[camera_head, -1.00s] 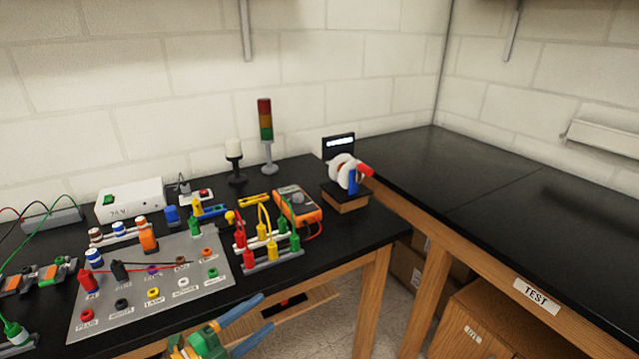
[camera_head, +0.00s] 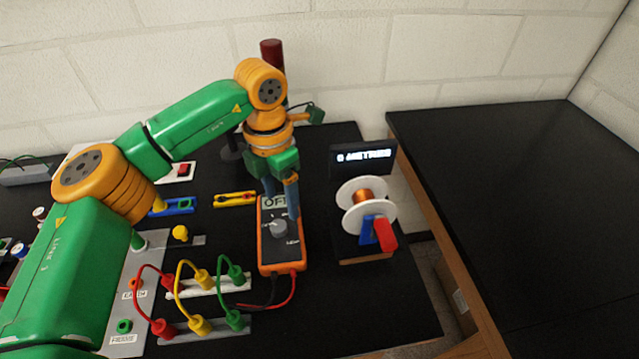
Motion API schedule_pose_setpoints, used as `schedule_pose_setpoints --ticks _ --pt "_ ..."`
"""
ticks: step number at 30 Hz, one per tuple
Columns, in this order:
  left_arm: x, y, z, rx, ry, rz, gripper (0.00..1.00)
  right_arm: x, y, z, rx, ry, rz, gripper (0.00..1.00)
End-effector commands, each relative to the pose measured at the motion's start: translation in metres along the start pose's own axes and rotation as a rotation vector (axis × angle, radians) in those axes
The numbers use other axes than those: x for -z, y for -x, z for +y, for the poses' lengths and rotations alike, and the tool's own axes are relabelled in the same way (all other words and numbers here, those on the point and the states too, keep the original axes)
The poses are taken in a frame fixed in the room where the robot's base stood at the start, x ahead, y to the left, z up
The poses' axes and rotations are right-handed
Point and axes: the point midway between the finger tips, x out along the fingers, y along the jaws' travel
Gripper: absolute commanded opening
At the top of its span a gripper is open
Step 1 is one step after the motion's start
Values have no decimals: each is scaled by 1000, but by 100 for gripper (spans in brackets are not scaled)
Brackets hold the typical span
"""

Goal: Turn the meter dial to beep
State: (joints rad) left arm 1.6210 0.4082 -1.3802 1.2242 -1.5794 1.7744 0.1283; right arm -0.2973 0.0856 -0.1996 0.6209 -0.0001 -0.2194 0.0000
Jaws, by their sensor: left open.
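The orange meter (camera_head: 266,252) lies on the black bench, its display reading OFF. Its round grey dial (camera_head: 279,228) sits in the middle of its dark face, with small markings around it that are too small to read fully. My left gripper (camera_head: 281,212) points down over the upper part of the meter, its two blue-grey fingers apart, one on each side of the display. The fingertips are just above or beside the dial; I cannot tell if they touch the meter. My right gripper is not in view.
Red and black leads run from the meter's lower end. Test leads on a white rack (camera_head: 205,287) stand at its lower left. A wire spool stand (camera_head: 367,205) with a lit display is to the right. Bare bench lies at lower right.

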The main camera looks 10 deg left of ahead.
Motion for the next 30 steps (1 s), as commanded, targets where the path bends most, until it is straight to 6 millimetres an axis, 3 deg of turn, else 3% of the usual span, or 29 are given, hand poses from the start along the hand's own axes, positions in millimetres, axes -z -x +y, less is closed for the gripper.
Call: schedule_pose_setpoints --ticks 3,13,21,23,29,30 --pt "3 -3 5 -26 3 13 72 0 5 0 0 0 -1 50" --pt "3 -61 5 -21 2 11 72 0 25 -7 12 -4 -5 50" --pt "3 -68 5 -21 1 8 72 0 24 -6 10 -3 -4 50" --pt "3 -68 5 -21 1 8 58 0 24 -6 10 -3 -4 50" --pt "3 -68 5 -21 1 7 4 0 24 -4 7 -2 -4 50" --pt "2 -68 5 -21 1 7 0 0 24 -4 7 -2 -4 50"
